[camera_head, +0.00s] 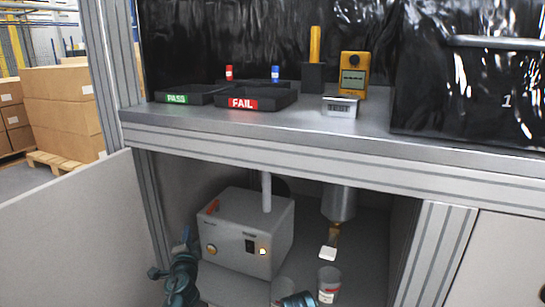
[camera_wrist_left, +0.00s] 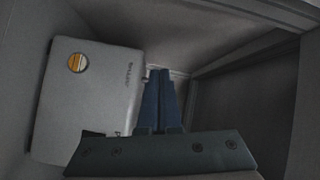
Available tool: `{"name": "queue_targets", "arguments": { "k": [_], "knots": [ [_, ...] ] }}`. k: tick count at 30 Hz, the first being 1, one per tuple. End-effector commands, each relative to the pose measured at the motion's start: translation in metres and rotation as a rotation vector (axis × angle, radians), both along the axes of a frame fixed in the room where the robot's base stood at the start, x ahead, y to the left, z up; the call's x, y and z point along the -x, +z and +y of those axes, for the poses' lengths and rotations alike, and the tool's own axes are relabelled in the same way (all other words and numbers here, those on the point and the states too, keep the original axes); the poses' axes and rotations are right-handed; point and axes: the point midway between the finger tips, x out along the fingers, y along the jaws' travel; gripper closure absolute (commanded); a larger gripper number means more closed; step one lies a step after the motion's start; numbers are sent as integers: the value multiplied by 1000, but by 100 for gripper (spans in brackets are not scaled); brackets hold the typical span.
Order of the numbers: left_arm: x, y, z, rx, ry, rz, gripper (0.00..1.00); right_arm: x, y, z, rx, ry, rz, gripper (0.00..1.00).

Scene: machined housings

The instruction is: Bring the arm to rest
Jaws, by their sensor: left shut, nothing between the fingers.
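My left gripper (camera_head: 186,236) is low in front of the open cabinet, at the left of the grey box with an orange knob. In the left wrist view its two blue fingers (camera_wrist_left: 159,78) are together with nothing between them. The grey box (camera_wrist_left: 88,100) is close at the left of the fingers there. No fingers of my right gripper show; a teal piece of my own body is at the bottom edge of the head view.
The grey box (camera_head: 246,236) stands inside the cabinet, beside a hanging cylinder (camera_head: 339,203) and clear cups (camera_head: 328,284). Above, the bench (camera_head: 300,122) holds the PASS tray (camera_head: 190,97), the FAIL tray (camera_head: 262,103) and a yellow meter (camera_head: 353,74). A pale panel (camera_head: 75,235) stands at left.

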Motion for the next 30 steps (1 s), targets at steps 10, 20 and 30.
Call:
{"name": "queue_targets", "arguments": {
  "k": [10,20,30],
  "knots": [
    [75,-85,-73,577,410,446,100,0,45,0,1,6,1,25],
    [204,-137,-189,776,584,1062,100,0,68,0,2,10,1,25],
    [249,-81,-220,783,615,1257,100,0,129,0,1,9,3,25]
  ]
}}
